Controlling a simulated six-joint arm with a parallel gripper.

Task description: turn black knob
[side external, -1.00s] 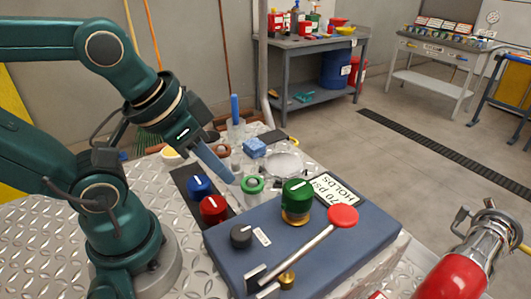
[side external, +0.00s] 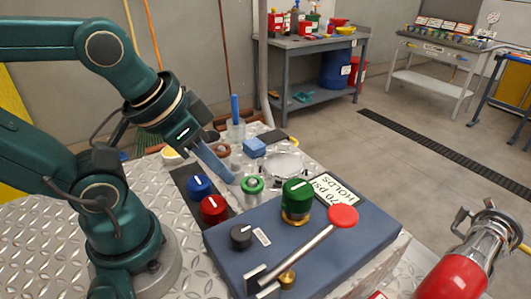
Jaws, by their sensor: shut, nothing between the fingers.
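The black knob (side external: 241,236) stands upright on the blue-grey panel box (side external: 330,254), near its left edge, beside a small white label. A white pointer line shows on its top. My gripper (side external: 233,180) is shut and empty, tilted down to the right. Its blue-grey fingers hang above and behind the black knob in the picture, close to the blue and red knobs and the green-ringed part. It is apart from the black knob. Nothing hides the black knob.
A blue knob (side external: 200,186) and a red knob (side external: 213,209) sit on a dark strip left of the box. A green knob (side external: 297,195) and a lever with a red ball (side external: 343,217) stand on the box. A red cylinder (side external: 447,277) is at lower right.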

